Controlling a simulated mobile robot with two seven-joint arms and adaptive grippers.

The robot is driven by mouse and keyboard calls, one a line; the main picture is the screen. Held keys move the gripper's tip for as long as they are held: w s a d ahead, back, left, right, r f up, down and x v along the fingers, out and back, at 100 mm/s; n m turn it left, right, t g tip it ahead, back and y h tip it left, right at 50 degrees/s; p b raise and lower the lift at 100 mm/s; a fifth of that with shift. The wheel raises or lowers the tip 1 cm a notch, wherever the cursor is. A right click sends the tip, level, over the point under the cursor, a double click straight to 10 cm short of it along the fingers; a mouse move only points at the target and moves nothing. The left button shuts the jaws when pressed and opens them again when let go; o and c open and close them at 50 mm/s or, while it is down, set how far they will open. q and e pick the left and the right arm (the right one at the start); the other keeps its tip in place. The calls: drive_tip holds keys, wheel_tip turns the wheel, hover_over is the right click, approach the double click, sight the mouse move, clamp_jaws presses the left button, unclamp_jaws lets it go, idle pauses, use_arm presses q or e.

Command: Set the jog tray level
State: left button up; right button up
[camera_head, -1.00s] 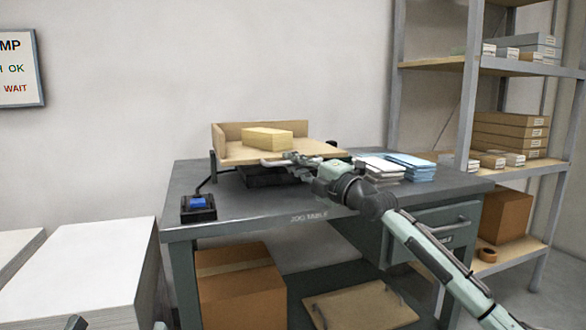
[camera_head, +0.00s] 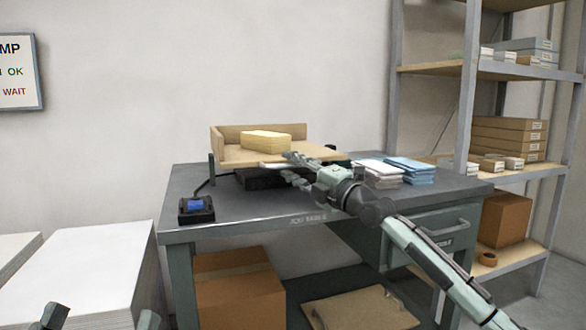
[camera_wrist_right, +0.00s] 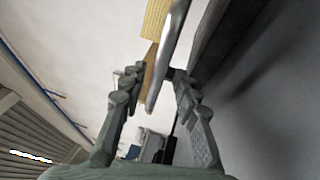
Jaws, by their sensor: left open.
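The jog tray (camera_head: 229,154) is a light wooden tray with raised back and left walls, on a black base on the grey table. A yellow block (camera_head: 265,141) lies in it. I cannot tell whether the tray is exactly level. My right gripper (camera_head: 288,168) is at the tray's front edge, its fingers apart. In the right wrist view, a silver bar (camera_wrist_right: 167,55) along the tray's edge runs between the open fingers (camera_wrist_right: 155,98), with gaps visible. My left gripper (camera_head: 100,318) is open and empty at the bottom left, mostly cut off by the frame.
A blue-button box (camera_head: 197,208) sits at the table's left front, with a cable behind. White (camera_head: 378,173) and blue (camera_head: 410,171) paper stacks stand right of the tray. A white paper stack (camera_head: 85,270) is at left. A shelf rack (camera_head: 468,90) stands at right.

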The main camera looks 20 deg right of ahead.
drive_tip(key=v, duration=1.2)
drive_tip(key=shift+r, duration=0.15)
